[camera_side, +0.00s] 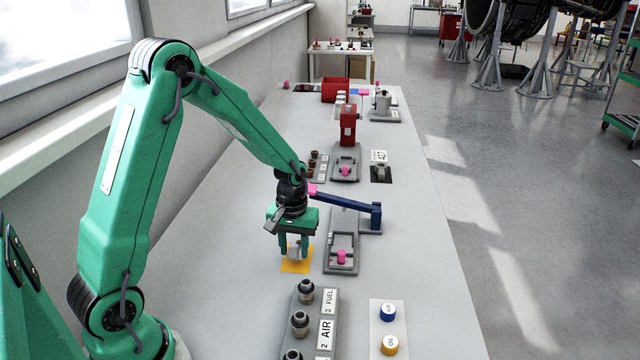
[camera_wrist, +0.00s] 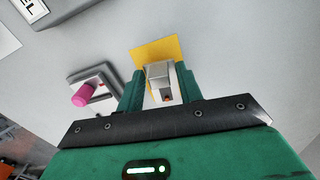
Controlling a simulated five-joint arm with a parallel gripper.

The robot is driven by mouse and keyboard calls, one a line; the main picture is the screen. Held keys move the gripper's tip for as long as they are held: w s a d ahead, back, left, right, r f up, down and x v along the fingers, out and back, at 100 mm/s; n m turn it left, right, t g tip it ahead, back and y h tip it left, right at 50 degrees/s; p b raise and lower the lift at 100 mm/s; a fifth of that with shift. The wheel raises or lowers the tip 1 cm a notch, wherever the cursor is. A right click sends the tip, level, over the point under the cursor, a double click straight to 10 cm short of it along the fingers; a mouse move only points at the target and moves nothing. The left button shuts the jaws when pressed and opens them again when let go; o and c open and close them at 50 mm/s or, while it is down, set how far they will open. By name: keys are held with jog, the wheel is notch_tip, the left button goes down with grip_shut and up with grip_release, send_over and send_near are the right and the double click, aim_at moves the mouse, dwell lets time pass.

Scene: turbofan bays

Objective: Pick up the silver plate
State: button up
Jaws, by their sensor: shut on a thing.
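The silver plate (camera_wrist: 159,74) shows in the wrist view as a small pale metallic piece between the two green fingers. In the side view it is a small grey piece (camera_side: 293,251), partly hidden by the fingers. My gripper (camera_side: 293,250) points down and is shut on it, over the yellow square (camera_side: 296,267). My gripper also shows in the wrist view (camera_wrist: 160,85). I cannot tell whether the plate touches the yellow square or is just above it.
A grey fixture with a pink knob (camera_side: 342,257) stands close to the right of my gripper. A dark blue arm (camera_side: 345,206) lies behind it. A rack of fittings labelled AIR and FUEL (camera_side: 316,318) is in front, with blue and yellow caps (camera_side: 388,312) beside it. The table's left side is clear.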

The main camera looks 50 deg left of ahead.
jog(key=s+d+r, duration=0.3)
jog(key=d+r, duration=0.5)
jog(key=d, duration=0.3)
jog(key=shift+s+r, duration=0.3)
jog(key=shift+s, duration=0.1)
jog(key=shift+w, duration=0.15)
jog(key=w+a, duration=0.2)
jog(key=w, duration=0.5)
jog(key=w+a+f+n, duration=0.1)
jog(key=w+a, duration=0.2)
jog(key=w, duration=0.4)
jog(key=shift+a, duration=0.25)
jog(key=shift+f, duration=0.2)
jog(key=shift+f, duration=2.7)
jog(key=shift+f, duration=0.8)
